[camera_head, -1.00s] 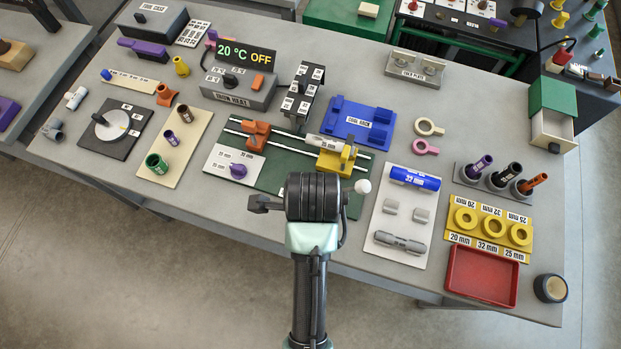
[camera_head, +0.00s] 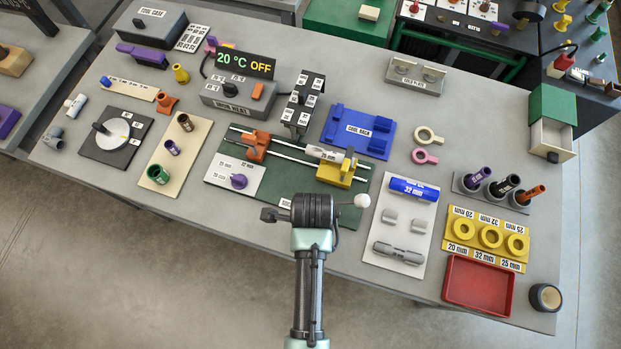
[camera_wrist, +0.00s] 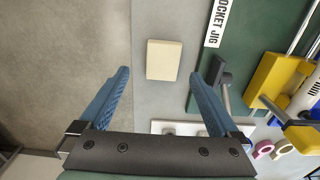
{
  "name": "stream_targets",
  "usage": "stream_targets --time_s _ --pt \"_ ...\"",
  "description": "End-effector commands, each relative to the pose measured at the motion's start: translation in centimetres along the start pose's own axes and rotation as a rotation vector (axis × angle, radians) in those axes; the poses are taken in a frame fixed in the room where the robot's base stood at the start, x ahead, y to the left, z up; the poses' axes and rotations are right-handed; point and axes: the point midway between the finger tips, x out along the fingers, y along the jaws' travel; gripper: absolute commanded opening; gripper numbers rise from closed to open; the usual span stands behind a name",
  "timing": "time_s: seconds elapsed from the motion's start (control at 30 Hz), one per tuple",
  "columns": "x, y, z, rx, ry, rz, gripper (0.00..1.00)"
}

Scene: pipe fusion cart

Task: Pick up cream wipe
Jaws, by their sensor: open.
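The cream wipe (camera_wrist: 163,60) is a small pale rectangular block in the wrist view. It lies flat on the grey bench top, beside the edge of the green socket jig (camera_wrist: 236,50). My gripper (camera_wrist: 159,75) is open, with its two blue fingers spread wide and nothing between them. In the picture the wipe sits between and just beyond the fingertips, and the fingers do not appear to touch it. In the head view my gripper (camera_head: 312,212) is over the front edge of the bench, and I cannot make out the wipe there; my arm probably hides it.
The jig's yellow clamp (camera_wrist: 275,80) and a grey lever stand right of the wipe in the wrist view. A white board (camera_head: 403,225) with a blue 32 mm pipe lies right of my gripper. A red tray (camera_head: 447,281) is further right. Bare floor lies in front of the bench.

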Motion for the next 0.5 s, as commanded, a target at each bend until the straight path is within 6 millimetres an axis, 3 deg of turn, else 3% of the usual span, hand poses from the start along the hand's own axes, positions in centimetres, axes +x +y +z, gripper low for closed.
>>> stream_targets --time_s 0.23,0.5 --pt "2.9 -0.3 0.0 0.0 0.0 0.001 0.97" --pt "3.5 -0.3 0.0 0.001 -0.001 -0.002 0.97"
